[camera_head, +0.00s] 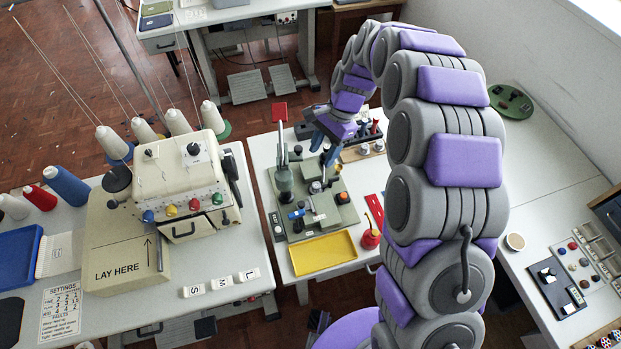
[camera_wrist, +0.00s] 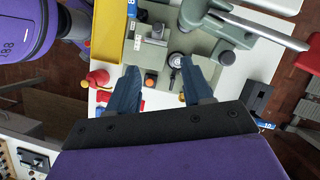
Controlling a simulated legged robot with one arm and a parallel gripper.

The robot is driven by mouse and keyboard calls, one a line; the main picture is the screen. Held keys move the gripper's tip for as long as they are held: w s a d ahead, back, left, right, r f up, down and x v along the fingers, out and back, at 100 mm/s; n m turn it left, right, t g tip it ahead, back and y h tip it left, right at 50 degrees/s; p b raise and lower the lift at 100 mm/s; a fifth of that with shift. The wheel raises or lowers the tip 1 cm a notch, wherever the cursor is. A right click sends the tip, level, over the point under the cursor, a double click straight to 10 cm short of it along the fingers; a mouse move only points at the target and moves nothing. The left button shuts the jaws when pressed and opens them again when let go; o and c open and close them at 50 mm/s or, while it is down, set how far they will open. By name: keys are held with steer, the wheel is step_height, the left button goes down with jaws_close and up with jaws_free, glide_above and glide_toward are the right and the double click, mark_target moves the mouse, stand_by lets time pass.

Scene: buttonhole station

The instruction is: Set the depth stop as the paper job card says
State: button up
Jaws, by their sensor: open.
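My gripper (camera_head: 328,150) hangs over the far right of a grey-green machine (camera_head: 289,227) on the middle table. In the wrist view its two blue fingers are apart with nothing between them (camera_wrist: 158,68). Below lies the machine base, with a round dark knob in a pale ring (camera_wrist: 176,61) by the right fingertip and an orange button (camera_wrist: 150,80) between the fingers. The orange button (camera_head: 343,198) also shows in the head view. I cannot tell which part is the depth stop. A printed settings sheet (camera_head: 60,314) lies on the left table; I cannot identify a job card.
A yellow tray (camera_head: 322,254) and a red oil can (camera_head: 370,236) stand in front of the machine. A tall lever (camera_head: 282,145) rises at its back left. A sewing machine (camera_head: 180,185) with thread cones fills the left table. The right table has clear room beside my arm.

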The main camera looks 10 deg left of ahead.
steer(key=b, duration=0.6)
glide_toward(302, 203)
steer(key=x, duration=0.8)
steer(key=shift+f, duration=0.1)
steer(key=shift+p, duration=0.3)
steer(key=shift+c, duration=0.3)
jaws_close()
